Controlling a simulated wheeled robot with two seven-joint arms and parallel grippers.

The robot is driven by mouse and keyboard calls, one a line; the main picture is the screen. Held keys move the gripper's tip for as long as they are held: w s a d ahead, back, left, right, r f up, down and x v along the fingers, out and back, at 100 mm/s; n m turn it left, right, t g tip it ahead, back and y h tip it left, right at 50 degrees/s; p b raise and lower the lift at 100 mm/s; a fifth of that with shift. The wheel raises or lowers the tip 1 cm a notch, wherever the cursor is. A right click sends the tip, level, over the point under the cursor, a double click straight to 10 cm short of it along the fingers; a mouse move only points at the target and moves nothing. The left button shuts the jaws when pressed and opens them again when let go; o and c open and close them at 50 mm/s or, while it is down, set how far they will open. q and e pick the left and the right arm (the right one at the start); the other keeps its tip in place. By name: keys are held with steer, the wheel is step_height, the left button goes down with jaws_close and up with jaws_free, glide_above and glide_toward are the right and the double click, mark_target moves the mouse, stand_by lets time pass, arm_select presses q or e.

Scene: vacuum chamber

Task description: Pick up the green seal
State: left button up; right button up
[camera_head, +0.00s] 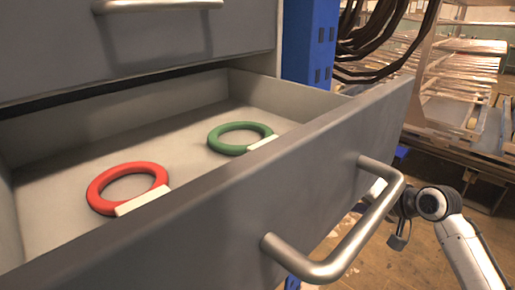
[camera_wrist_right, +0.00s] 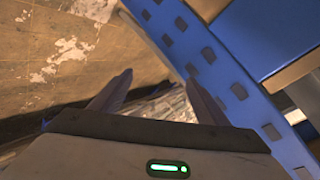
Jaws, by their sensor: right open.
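The green seal (camera_head: 227,148) is a green ring with a white tag on its right side. It lies flat in the open grey drawer (camera_head: 200,215), towards the right end. A red seal (camera_head: 97,187), also with a white tag, lies to its left, apart from it. My right gripper is outside the drawer, at the lower right, partly hidden behind the drawer handle. In the right wrist view, my right gripper (camera_wrist_right: 160,84) is open with nothing between its fingers. The seals do not show there. My left gripper is in neither view.
The metal drawer handle (camera_head: 335,262) juts out from the drawer front near my right arm. A closed drawer (camera_head: 150,45) overhangs the back. A blue post (camera_head: 308,45), also in the wrist view (camera_wrist_right: 205,60), and dark cables (camera_head: 385,40) stand behind. Shelving is at the right.

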step_height(320, 180, up, 12)
steer(key=w+d+y, duration=0.1)
steer(key=w+y, duration=0.1)
steer(key=w, duration=0.1)
step_height(320, 180, up, 26)
steer(key=n+g, duration=0.6)
steer(key=n, duration=0.4)
glide_above(272, 130)
steer(key=d, duration=0.4)
steer(key=s+a+n+h, duration=0.25)
steer(key=s+h, duration=0.25)
steer(key=s, duration=0.3)
steer(key=shift+n+g+y, duration=0.25)
steer(key=shift+g+y, duration=0.05)
steer(key=x, duration=0.6)
steer(key=d+p+x, duration=0.1)
steer(key=x, duration=0.3)
steer(key=shift+w+a+f, duration=0.1)
steer(key=shift+w+f, duration=0.1)
steer(key=c, duration=1.2)
